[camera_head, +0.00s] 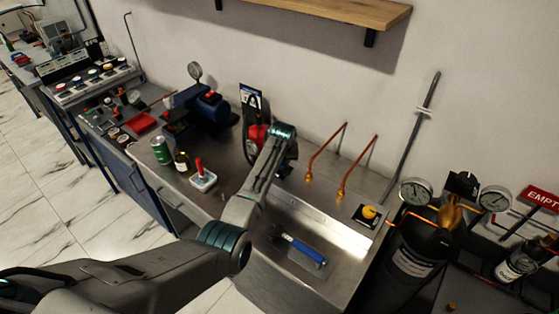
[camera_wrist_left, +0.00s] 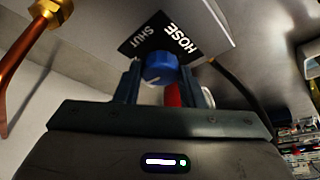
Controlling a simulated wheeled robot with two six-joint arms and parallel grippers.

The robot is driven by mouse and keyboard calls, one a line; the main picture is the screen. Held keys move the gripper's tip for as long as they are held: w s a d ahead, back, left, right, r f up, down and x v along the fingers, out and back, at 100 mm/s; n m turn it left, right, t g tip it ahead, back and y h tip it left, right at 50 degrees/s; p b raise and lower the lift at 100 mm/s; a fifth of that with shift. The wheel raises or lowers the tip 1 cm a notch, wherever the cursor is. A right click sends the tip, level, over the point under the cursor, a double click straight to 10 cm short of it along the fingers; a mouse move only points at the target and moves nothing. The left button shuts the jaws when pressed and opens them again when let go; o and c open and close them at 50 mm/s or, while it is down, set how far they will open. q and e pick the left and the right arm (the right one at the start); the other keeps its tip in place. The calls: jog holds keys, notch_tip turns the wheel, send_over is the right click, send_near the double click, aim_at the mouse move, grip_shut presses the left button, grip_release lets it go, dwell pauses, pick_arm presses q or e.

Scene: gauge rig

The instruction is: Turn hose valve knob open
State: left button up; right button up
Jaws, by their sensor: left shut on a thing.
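In the left wrist view, a round blue knob (camera_wrist_left: 161,66) with a pale mark sits in front of a black label plate (camera_wrist_left: 160,42) reading HOSE and SHUT. My left gripper (camera_wrist_left: 159,78) has one finger on each side of the knob and is shut on it. A red part (camera_wrist_left: 172,95) shows just below the knob, partly hidden by the gripper. In the head view my left arm reaches over the bench to the wall side, and its wrist hides the knob. My right gripper is in neither view.
Two bent copper pipes (camera_head: 325,150) rise right of my wrist on the steel bench (camera_head: 225,165). A yellow knob (camera_head: 370,212) and a black cylinder with gauges (camera_head: 415,250) stand further right. A blue-handled tool (camera_head: 303,248) lies in front.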

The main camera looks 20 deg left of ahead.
pick_arm(q)
jog(key=shift+n, duration=0.4)
jog(key=o, duration=1)
jog(key=b+v, duration=0.3)
jog(key=v, duration=0.8)
jog(key=shift+d, duration=0.2)
